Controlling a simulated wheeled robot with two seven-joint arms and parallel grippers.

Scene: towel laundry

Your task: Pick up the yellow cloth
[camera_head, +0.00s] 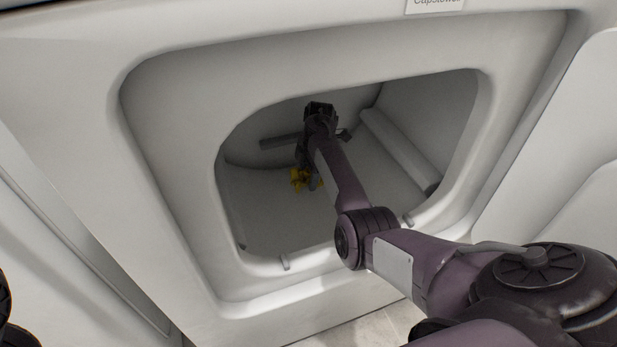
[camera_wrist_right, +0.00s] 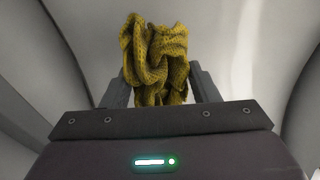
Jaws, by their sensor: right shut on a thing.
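The yellow cloth (camera_head: 299,180) shows in the head view inside the white drum of the washing machine, partly hidden behind my right arm and gripper. In the right wrist view the crumpled, knitted yellow cloth (camera_wrist_right: 158,55) is bunched between the two dark fingers. My right gripper (camera_head: 308,183) reaches through the round-cornered opening and is shut on the cloth; it also shows in the right wrist view (camera_wrist_right: 157,92). In the head view I cannot tell whether the cloth touches the drum floor. My left gripper is not clearly in view.
The machine's white door opening (camera_head: 232,125) surrounds my right arm on all sides. Ridges (camera_head: 400,150) stand out from the drum wall. The rest of the drum looks empty. A pale floor patch shows below the machine.

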